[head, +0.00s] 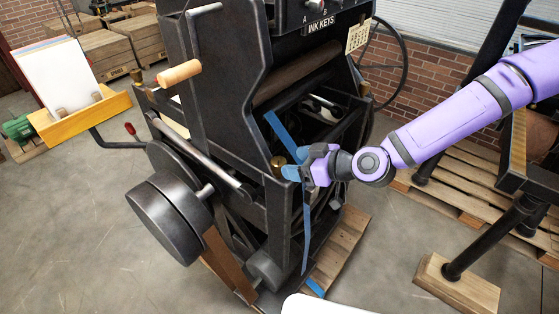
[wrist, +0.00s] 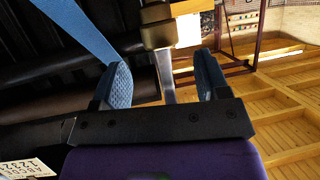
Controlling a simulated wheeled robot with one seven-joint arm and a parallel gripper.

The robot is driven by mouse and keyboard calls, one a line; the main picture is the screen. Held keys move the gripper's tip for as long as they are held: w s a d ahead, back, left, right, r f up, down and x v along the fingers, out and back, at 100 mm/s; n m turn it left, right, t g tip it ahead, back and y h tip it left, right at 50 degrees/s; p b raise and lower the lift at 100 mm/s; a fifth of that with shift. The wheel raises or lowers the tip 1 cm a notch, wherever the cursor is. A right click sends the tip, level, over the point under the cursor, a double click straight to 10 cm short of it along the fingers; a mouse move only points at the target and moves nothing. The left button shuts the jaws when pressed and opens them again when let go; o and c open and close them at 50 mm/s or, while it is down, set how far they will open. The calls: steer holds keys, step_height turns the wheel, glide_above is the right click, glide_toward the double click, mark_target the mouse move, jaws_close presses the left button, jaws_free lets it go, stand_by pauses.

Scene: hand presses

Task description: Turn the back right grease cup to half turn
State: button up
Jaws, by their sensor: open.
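My gripper (head: 291,168) is at the right side of the dark hand press (head: 232,120), its blue fingers spread. In the wrist view a brass cup (wrist: 157,28) on a pale metal stem (wrist: 166,72) shows between and beyond the two fingers. Both fingers appear apart from the stem. In the head view a brass cup (head: 278,162) sits just left of the fingers. Other brass cups show on the press's right edge (head: 365,88) and left edge (head: 136,75). I cannot tell surely which is the back right one, and no turn marks are readable.
A blue strap (head: 306,235) hangs beside my gripper, and a blue band also crosses the wrist view (wrist: 78,30). A round black drum (head: 165,215) and a wooden handle (head: 179,73) stick out at left. A black stand (head: 485,240) is at right.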

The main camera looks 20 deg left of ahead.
mark_target(281, 162)
steer(key=x, duration=0.5)
steer(key=shift+w+a+f, duration=0.1)
steer(key=shift+a+f, duration=0.05)
steer(key=shift+a, duration=0.2)
steer(key=c, duration=0.9)
